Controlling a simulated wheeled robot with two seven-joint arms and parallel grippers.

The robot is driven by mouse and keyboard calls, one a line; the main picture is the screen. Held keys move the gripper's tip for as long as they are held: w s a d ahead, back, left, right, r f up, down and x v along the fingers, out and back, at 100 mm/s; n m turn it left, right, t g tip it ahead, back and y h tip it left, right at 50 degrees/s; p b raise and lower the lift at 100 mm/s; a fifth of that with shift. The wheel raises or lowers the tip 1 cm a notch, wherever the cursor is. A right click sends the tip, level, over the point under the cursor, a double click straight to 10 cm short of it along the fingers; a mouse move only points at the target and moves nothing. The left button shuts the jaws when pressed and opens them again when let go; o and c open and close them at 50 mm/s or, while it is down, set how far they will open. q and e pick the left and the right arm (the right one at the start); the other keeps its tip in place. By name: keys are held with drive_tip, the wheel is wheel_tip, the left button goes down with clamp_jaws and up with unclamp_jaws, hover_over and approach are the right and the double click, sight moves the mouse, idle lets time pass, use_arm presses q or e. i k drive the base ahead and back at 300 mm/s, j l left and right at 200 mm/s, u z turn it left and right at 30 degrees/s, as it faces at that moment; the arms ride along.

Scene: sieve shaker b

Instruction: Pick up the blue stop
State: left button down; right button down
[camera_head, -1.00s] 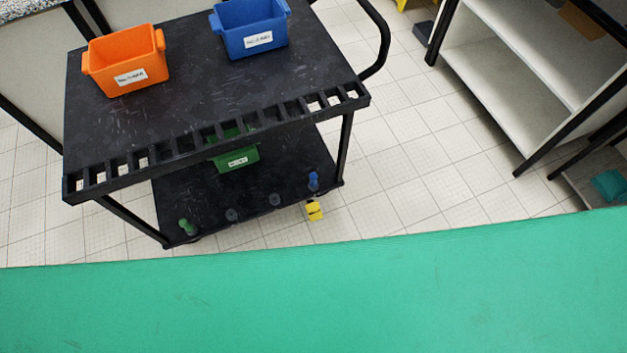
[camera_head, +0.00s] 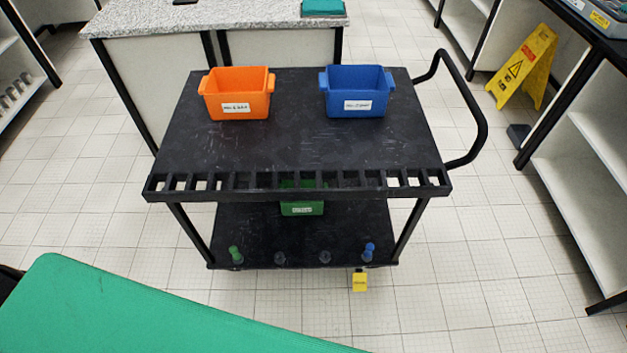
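A small blue knob-like piece (camera_head: 369,251), which may be the blue stop, stands at the front right of the black cart's lower shelf (camera_head: 250,228). A similar green piece (camera_head: 235,253) stands at the front left of that shelf, with two dark ones between them. A blue bin (camera_head: 357,88) with a white label sits on the cart's top; its inside is only partly visible. Neither of my grippers is in view.
An orange bin (camera_head: 237,92) is on the cart's top and a green bin (camera_head: 302,208) on its lower shelf. A green surface (camera_head: 120,315) fills the lower left. A yellow floor sign (camera_head: 525,68) stands at right.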

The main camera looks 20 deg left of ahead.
sight(370, 246)
drive_tip(key=i+l+u, duration=0.15)
drive_tip(key=u, duration=0.35)
drive_tip(key=i+l+u, duration=0.25)
drive_tip(key=u, duration=0.25)
